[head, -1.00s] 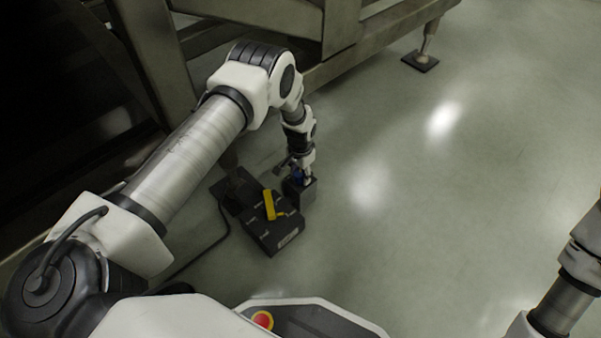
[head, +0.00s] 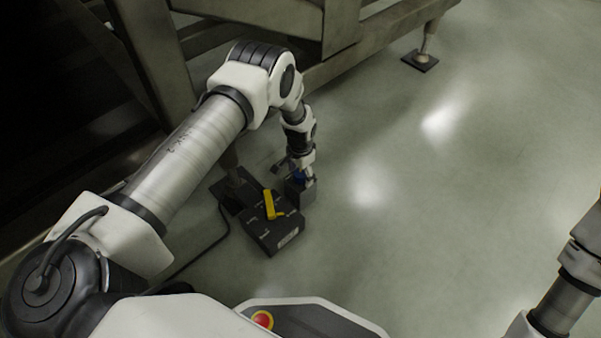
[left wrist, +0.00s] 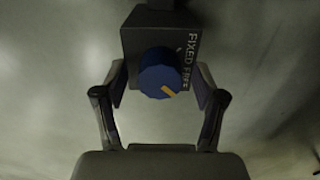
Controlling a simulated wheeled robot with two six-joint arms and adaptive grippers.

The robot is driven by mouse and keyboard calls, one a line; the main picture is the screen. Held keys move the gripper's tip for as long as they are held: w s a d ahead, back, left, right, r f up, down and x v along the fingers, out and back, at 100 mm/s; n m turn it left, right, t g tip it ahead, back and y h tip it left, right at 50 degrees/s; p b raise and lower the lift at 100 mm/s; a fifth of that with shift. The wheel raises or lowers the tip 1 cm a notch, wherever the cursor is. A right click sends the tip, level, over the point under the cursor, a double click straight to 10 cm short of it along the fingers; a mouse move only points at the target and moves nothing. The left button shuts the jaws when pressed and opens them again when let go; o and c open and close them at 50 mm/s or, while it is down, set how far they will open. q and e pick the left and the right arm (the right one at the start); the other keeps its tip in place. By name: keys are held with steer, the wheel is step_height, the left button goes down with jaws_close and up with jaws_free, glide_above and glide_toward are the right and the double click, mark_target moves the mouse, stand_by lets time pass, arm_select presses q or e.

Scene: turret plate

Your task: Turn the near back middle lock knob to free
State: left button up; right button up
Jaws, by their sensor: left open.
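The blue lock knob (left wrist: 160,74) sits on a dark grey block in the left wrist view. Its yellow-orange mark points to the lower right, and the words FIXED and FREE stand along the block's right side. The knob also shows as a small blue patch in the head view (head: 298,175), partly hidden by my wrist. My left gripper (left wrist: 160,82) is open, with one finger on each side of the knob. I cannot tell whether the fingers touch it. My right gripper is out of view; only part of that arm shows at the right.
A black box (head: 262,236) with a yellow lever (head: 268,204) stands beside the knob's block (head: 306,194). A cable runs from it to the left. A metal frame (head: 340,40) rises behind, with a foot (head: 420,61). The floor to the right is clear.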

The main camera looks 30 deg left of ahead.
mark_target(300, 173)
arm_select(q)
step_height(300, 173, up, 12)
stand_by(0.4)
stand_by(0.3)
